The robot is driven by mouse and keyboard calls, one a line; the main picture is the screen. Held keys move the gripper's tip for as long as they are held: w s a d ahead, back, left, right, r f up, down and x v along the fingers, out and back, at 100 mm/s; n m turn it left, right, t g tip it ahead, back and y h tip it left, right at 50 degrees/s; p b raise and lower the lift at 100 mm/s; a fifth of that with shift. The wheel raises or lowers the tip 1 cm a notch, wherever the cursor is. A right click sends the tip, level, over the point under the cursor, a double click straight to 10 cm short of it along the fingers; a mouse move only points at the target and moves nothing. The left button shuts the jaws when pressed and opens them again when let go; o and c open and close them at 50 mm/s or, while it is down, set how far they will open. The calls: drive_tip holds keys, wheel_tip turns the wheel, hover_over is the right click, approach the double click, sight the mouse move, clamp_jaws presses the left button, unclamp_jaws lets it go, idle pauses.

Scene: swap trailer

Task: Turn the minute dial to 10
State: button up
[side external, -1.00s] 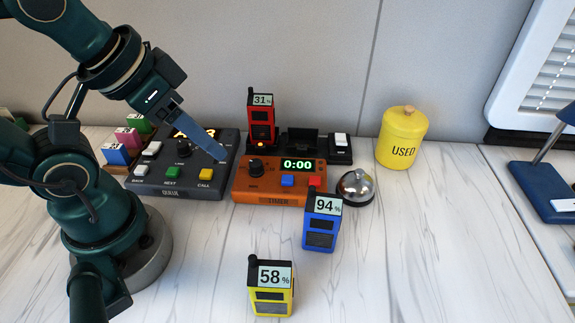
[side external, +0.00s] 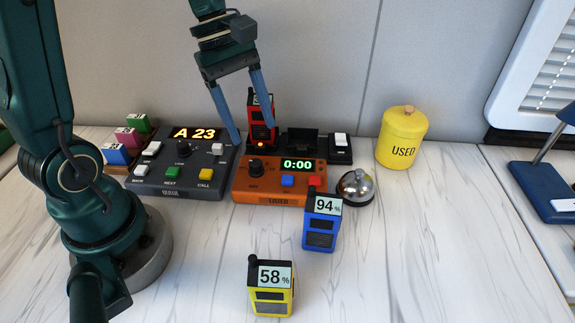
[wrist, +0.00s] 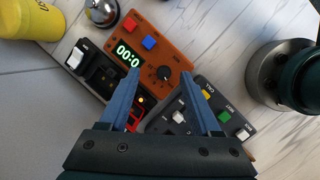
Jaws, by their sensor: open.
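The orange timer (side external: 268,198) stands mid-table with its green display (side external: 297,164) reading 0:00. Its black minute dial (side external: 255,167) is on the left of its top face. In the wrist view the dial (wrist: 164,73) lies beyond my fingertips, between their lines. A blue button (side external: 288,181) and a red button (side external: 315,181) sit right of the dial. My gripper (side external: 253,140) is open and empty, pointing down above and behind the timer. Its blue fingers straddle the view of the red radio. In the wrist view my gripper (wrist: 160,80) also shows wide apart fingers.
A red radio (side external: 262,120) stands in a black charger (side external: 328,150) behind the timer. A grey console (side external: 178,185) reading A 23 is at left. A bell (side external: 356,187), blue radio (side external: 321,225) and yellow radio (side external: 270,290) stand nearby. A yellow canister (side external: 402,138) is farther right.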

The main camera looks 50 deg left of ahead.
sight(255, 162)
drive_tip(key=shift+n+g+h, duration=0.4)
drive_tip(key=shift+n+g, duration=0.1)
drive_tip(key=shift+n, duration=0.4)
drive_tip(key=f, duration=0.1)
drive_tip(key=a+f, duration=0.2)
drive_tip(key=shift+w+a+f, duration=0.15)
drive_tip(key=shift+w+f, duration=0.05)
drive_tip(key=shift+w, duration=0.05)
drive_tip(key=shift+f, duration=0.3)
drive_tip(key=shift+x, duration=2.25)
clamp_jaws()
